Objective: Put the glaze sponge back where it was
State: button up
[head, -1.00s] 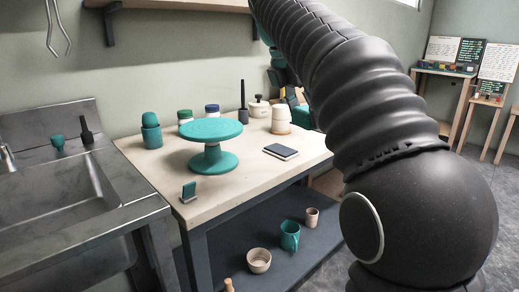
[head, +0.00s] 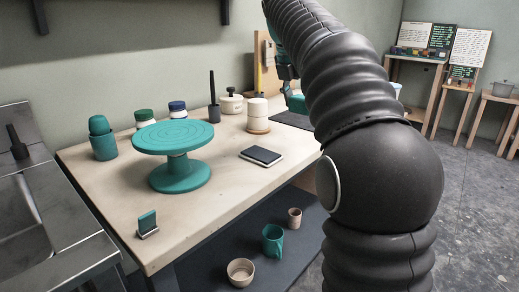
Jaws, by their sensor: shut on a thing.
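My gripper (head: 286,74) shows only in part beyond my arm, at the far right end of the work table (head: 88,165). It is shut, but its fingertips and what they hold are mostly hidden. A teal thing (head: 297,103) shows just below it, partly behind my arm; I cannot tell whether it is held or stands on the table. I cannot clearly make out the glaze sponge. A teal cup (head: 105,146) with a rounded teal top (head: 98,125) stands at the table's back left. A small teal piece (head: 147,221) stands upright in a holder at the front left corner.
A teal turntable (head: 175,137) stands mid-table. Behind it are lidded jars (head: 178,109) and a dark upright tool (head: 213,95). A cream canister (head: 258,115) and a dark notebook (head: 261,156) are to its right. A sink (head: 40,225) adjoins at left.

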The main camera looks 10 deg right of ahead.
jog(key=b, duration=0.2)
send_over(263, 152)
jog(key=a, duration=0.1)
jog(key=f, duration=0.6)
jog(key=shift+s+a+f, duration=0.1)
jog(key=shift+s+a, duration=0.05)
jog(key=shift+s, duration=0.25)
jog(key=shift+f+b, duration=0.75)
jog(key=shift+f, duration=1.2)
jog(key=shift+f, duration=0.2)
jog(key=o, duration=1.2)
jog(key=shift+r, duration=0.1)
jog(key=p+v, duration=0.4)
jog(key=v, duration=0.8)
jog(key=shift+r, duration=0.15)
